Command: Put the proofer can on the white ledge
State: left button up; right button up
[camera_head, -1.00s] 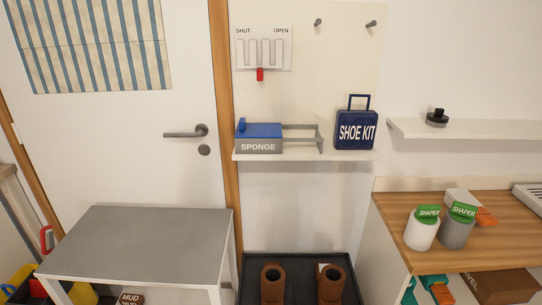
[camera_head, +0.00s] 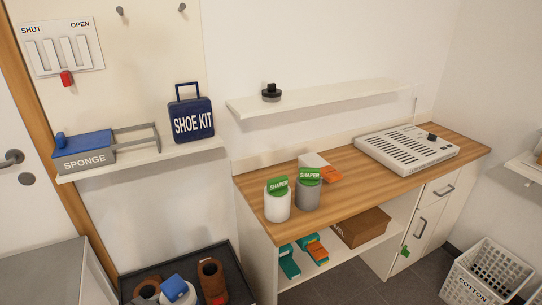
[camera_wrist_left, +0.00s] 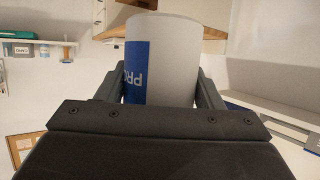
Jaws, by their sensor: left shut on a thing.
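The proofer can (camera_wrist_left: 175,60) is a pale grey-white cylinder with a blue label, on which the letters "PR" show in the left wrist view. My left gripper (camera_wrist_left: 160,88) is shut on it, one finger on each side. In the head view a blue-topped white thing (camera_head: 176,290) shows at the bottom edge in front of the boots; it looks like the can, but my gripper cannot be made out there. Two white ledges show: a long one (camera_head: 340,97) on the right wall part, and one (camera_head: 130,165) under the shoe kit. My right gripper is not in view.
A black tin (camera_head: 271,93) stands near the long ledge's left end; the rest of that ledge is clear. The shoe kit (camera_head: 192,122) and sponge box (camera_head: 84,152) occupy the other ledge. Two shaper cans (camera_head: 278,203) and a white slotted unit (camera_head: 406,149) stand on the wooden counter (camera_head: 365,185).

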aim_at(354, 87)
jog(key=i+l, duration=0.7)
jog(key=l, duration=0.25)
jog(key=i+l, duration=0.35)
jog(key=k+l+z, duration=0.05)
jog(key=l, duration=0.1)
